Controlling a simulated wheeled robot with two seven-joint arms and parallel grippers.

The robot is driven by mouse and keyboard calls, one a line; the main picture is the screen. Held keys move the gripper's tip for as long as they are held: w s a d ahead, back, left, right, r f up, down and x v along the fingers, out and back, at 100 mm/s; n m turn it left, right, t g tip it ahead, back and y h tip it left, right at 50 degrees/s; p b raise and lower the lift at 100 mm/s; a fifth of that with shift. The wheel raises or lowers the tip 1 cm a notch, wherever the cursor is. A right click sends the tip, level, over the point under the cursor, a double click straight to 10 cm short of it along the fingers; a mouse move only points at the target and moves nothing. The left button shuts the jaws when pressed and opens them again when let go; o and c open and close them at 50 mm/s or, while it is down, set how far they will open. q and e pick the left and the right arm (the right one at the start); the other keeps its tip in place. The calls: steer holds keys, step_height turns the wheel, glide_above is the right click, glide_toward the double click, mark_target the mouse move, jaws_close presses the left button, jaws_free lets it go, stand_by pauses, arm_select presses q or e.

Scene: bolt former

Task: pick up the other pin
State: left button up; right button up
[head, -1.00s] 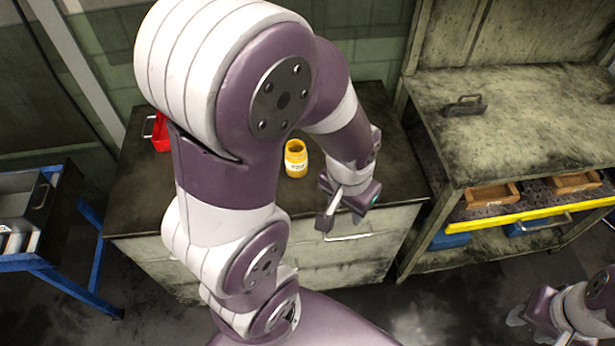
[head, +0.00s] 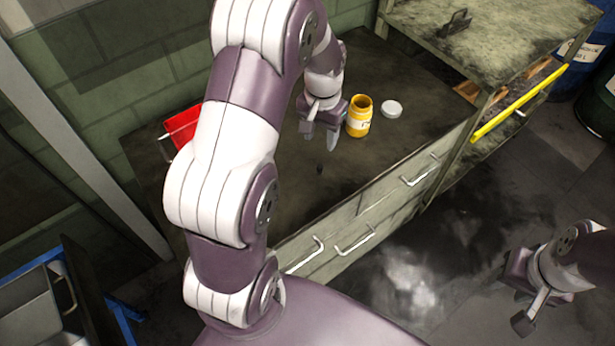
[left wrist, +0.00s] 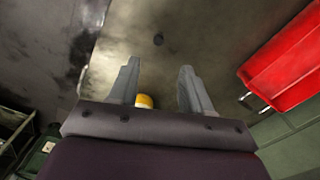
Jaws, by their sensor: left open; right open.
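A small dark pin (head: 319,168) stands or lies on the dark worktop; its pose is too small to tell. It also shows in the left wrist view (left wrist: 158,39), beyond and roughly between the fingertips. My left gripper (head: 320,138) is open and empty above the worktop, just behind the pin and apart from it. Its two fingers show spread in the left wrist view (left wrist: 158,70). My right gripper (head: 522,298) is open and empty over the floor at the lower right. No other pin is clearly visible.
A yellow jar (head: 359,117) stands close right of my left gripper, with a white lid (head: 391,109) beside it. A red bin (head: 183,125) is at the worktop's left. A shelf unit with a yellow rail (head: 520,104) borders the right. The worktop around the pin is clear.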

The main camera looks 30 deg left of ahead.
mark_target(320, 166)
arm_select(q)
step_height(320, 166, down, 11)
steer(key=shift+d+f+p, duration=0.1)
steer(key=shift+d+p, duration=0.05)
steer(key=shift+p, duration=0.8)
steer(key=shift+f, duration=0.2)
jaws_close()
